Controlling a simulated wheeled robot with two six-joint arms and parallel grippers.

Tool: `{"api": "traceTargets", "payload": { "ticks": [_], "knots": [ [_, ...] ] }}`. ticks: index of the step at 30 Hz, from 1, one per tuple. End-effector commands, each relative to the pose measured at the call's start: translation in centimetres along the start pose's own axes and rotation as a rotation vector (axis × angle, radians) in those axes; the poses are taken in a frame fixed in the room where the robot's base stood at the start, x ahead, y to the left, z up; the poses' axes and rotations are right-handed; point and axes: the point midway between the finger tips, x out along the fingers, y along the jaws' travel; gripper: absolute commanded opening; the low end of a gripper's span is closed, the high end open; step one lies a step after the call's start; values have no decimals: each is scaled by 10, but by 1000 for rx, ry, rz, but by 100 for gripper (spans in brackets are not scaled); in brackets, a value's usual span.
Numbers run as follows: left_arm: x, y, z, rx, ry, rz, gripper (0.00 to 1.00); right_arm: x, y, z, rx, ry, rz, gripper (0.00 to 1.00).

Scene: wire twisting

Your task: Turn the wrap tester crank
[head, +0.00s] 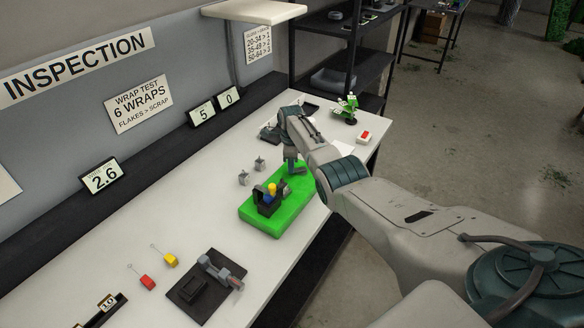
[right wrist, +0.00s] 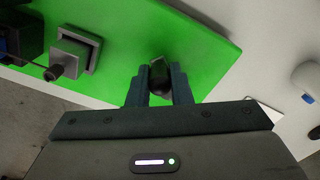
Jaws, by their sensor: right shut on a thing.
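The wrap tester (head: 267,204) stands on a bright green base (head: 263,222) at the middle of the bench, with dark, blue and yellow parts. The green base also fills much of the right wrist view (right wrist: 120,25). My right gripper (head: 291,168) is over the far right end of the base. In the right wrist view its two fingers (right wrist: 160,88) are shut on a dark rounded knob (right wrist: 158,72), which looks like the crank handle. The link from knob to tester is hidden. My left gripper is not in view.
A dark fixture (head: 205,288) sits near the bench front, with red (head: 147,282) and yellow (head: 171,260) tags beside it. Small grey blocks (head: 244,178) stand left of the base. A green figure (head: 346,108) and a red-buttoned box (head: 364,137) are at the far end.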

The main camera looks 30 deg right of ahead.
Motion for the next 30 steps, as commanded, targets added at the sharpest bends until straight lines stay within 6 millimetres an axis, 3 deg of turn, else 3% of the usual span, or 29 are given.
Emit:
{"api": "traceTargets", "payload": {
  "ticks": [22,23,25,26,30],
  "knots": [
    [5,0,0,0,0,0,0,-1,-4,1,86,1,-3,0],
    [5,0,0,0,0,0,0,-1,-4,1,86,1,-3,22],
    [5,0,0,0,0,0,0,-1,-4,1,86,1,-2,36],
    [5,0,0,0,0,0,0,-1,-4,1,86,1,-2,41],
    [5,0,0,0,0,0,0,-1,-4,1,86,1,-1,41]
  ]
}}
